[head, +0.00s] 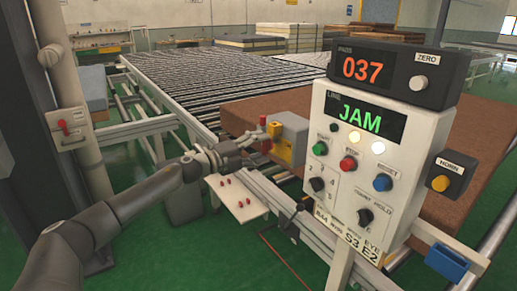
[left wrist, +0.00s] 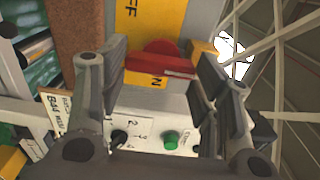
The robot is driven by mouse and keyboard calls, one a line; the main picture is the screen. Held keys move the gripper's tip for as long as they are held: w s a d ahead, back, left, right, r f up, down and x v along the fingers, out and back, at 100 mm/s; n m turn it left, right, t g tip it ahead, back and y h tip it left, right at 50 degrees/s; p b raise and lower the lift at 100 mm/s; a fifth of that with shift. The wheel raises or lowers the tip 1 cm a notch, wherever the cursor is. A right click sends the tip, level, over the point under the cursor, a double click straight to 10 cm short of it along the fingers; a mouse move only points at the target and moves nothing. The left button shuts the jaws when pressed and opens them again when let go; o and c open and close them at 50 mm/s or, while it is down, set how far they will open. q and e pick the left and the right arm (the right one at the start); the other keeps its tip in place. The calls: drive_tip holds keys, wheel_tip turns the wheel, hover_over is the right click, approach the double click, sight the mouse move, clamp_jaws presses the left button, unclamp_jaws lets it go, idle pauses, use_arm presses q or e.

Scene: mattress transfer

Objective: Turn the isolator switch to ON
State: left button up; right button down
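The isolator switch is a grey box with a yellow face (head: 281,147) and red parts, mounted beside the conveyor behind the control panel. In the left wrist view its yellow plate (left wrist: 150,25) carries OFF and ON lettering, partly hidden by the red handle (left wrist: 160,66). The handle lies crosswise in that view. My left gripper (head: 252,141) is at the front of the switch. In the left wrist view its fingers (left wrist: 160,84) are spread, one at each end of the handle; I cannot tell if they touch it. My right gripper is not in view.
The control panel (head: 333,217) with 037 and JAM displays stands close at the right. A brown mattress (head: 237,116) lies behind the switch on the roller conveyor (head: 190,75). A small white shelf with red pegs (head: 238,207) sits below my gripper. A post stands at the left.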

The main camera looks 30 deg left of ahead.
use_arm(q)
drive_tip(key=o, duration=0.4)
drive_tip(key=shift+v, duration=5.95)
